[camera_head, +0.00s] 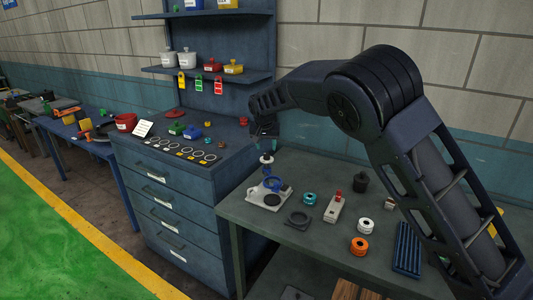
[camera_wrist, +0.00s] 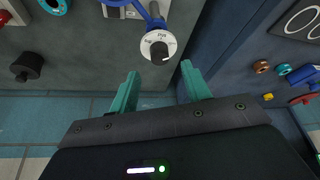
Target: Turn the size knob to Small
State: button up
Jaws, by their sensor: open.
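The size knob (camera_wrist: 159,51) is a black round cap on a white dial, at top centre of the wrist view. Small lettering surrounds it, too small to read surely. It joins a blue and white device (camera_wrist: 150,10). In the head view the dial (camera_head: 267,159) tops the blue device on a pale base (camera_head: 262,196) at the table's left end. My gripper (camera_wrist: 160,69) is open, its two teal fingers apart, with the knob just beyond the gap between the tips. Nothing is between the fingers. In the head view my gripper (camera_head: 267,138) hangs just above the dial.
The green table (camera_head: 325,240) carries a teal ring (camera_head: 309,198), a white spool (camera_head: 365,226), an orange spool (camera_head: 359,246), a black weight (camera_head: 361,182) and a blue ribbed tray (camera_head: 407,248). A blue drawer cabinet (camera_head: 165,200) stands close on the left.

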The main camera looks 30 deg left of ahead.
aim_at(267, 154)
jog(key=shift+x, duration=2.5)
jog(key=shift+c, duration=0.2)
jog(key=c, duration=1)
